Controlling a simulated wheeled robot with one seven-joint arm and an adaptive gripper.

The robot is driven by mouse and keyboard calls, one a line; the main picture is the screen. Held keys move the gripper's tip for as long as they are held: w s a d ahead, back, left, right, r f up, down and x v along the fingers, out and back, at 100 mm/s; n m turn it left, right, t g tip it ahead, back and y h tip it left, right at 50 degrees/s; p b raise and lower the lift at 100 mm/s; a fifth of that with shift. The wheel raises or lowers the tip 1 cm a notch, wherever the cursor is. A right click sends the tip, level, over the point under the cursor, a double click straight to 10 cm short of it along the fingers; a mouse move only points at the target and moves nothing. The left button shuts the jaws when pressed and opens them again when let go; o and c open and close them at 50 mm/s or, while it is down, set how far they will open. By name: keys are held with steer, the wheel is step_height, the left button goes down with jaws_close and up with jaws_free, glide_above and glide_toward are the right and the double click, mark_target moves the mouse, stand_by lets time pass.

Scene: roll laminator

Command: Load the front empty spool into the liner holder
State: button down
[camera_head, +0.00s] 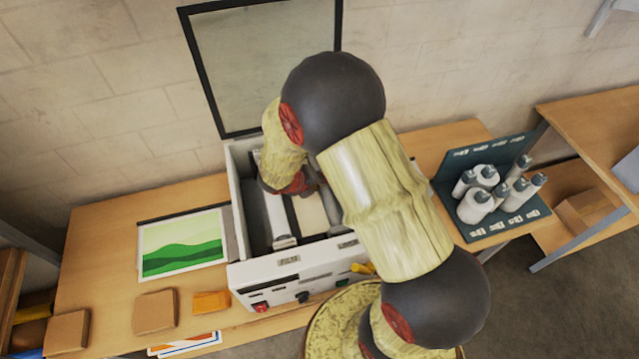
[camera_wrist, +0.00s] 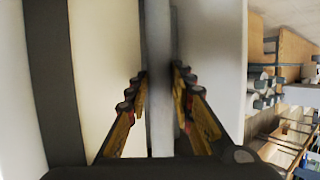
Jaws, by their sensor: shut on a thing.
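The laminator (camera_head: 290,273) is an open white box on the bench, its framed lid raised behind it. A white roll (camera_head: 258,212) and other pale parts lie inside; the liner holder cannot be told apart from them. In the wrist view my gripper (camera_wrist: 160,75) has its fingers closed on either side of a slim grey bar, which looks like the empty spool (camera_wrist: 159,110). Pale surfaces lie on both sides of it. Whether the spool's ends sit in any holder is hidden.
The raised lid (camera_head: 268,70) borders the back. A green landscape print (camera_head: 183,245) lies to the left, with brown blocks (camera_head: 155,311) near the front edge. A shelf stands at far right.

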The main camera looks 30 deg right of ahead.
steer(key=c, duration=1.5)
jaws_free()
steer(key=shift+f, duration=0.1)
steer(key=shift+c, duration=0.2)
steer(key=shift+a+r+p, duration=0.15)
steer(key=shift+r+p, duration=0.15)
steer(key=shift+r, duration=0.35)
steer(key=v, duration=1.1)
steer(key=s+a+r+m+t+y, duration=0.1)
steer(key=s+a+r+m+y, duration=0.1)
steer(key=s+r+m, duration=0.4)
steer(key=s+a+r+m+t+y, duration=0.1)
steer(key=s+r+m, duration=0.5)
steer(key=m, duration=1)
steer(key=s+a+r+m+t+y, duration=0.1)
steer(key=s+a+r+m+y, duration=0.3)
steer(key=r+m, duration=0.6)
steer(key=shift+s+a+r+m+p, duration=0.3)
steer(key=shift+s+r+m, duration=0.1)
steer(key=shift+s+m, duration=0.6)
